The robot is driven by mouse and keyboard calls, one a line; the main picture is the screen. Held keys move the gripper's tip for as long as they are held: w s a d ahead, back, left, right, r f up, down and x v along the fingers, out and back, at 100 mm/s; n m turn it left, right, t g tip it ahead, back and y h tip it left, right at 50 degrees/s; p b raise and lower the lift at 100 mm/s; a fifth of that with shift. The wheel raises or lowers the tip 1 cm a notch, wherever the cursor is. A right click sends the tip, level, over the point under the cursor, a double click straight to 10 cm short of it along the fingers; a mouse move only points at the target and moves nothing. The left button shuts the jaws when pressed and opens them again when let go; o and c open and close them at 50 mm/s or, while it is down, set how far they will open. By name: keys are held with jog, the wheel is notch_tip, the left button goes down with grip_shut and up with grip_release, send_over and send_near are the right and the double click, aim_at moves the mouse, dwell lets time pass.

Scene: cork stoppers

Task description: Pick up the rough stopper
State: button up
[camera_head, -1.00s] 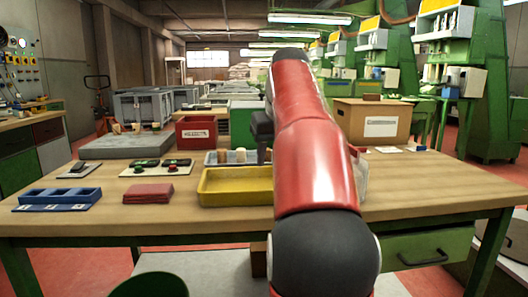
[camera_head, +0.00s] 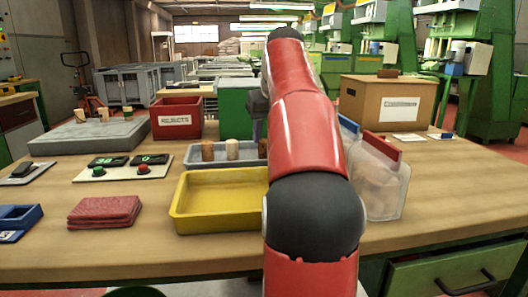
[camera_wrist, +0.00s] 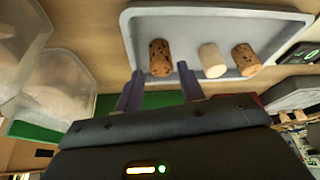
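Three cork stoppers stand in a row in a grey tray (camera_head: 196,163). In the wrist view, the left stopper (camera_wrist: 160,57) is brown with dark pits. The middle one (camera_wrist: 211,60) is pale and smooth; it also shows in the head view (camera_head: 232,150). The right one (camera_wrist: 245,59) is brown and speckled, and shows in the head view (camera_head: 207,150). Both brown ones look rough. My gripper (camera_wrist: 160,82) is open and empty, its fingertips apart near the pitted left stopper, with no visible contact. In the head view my arm hides most of my gripper.
A yellow tray (camera_head: 183,216) lies in front of the grey tray. A red rejects box (camera_head: 176,118) and a cardboard box (camera_head: 387,105) stand behind. Clear bags (camera_head: 378,180) stand right of my arm. A folded red cloth (camera_head: 104,211) lies at left.

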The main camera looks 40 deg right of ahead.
aim_at(265, 141)
jog(key=b+x, duration=0.1)
jog(key=x, duration=0.3)
jog(key=shift+w+f, duration=0.1)
jog(key=shift+f, duration=0.25)
jog(key=shift+a, duration=0.1)
jog(key=c, duration=0.7)
jog(key=shift+r, duration=0.1)
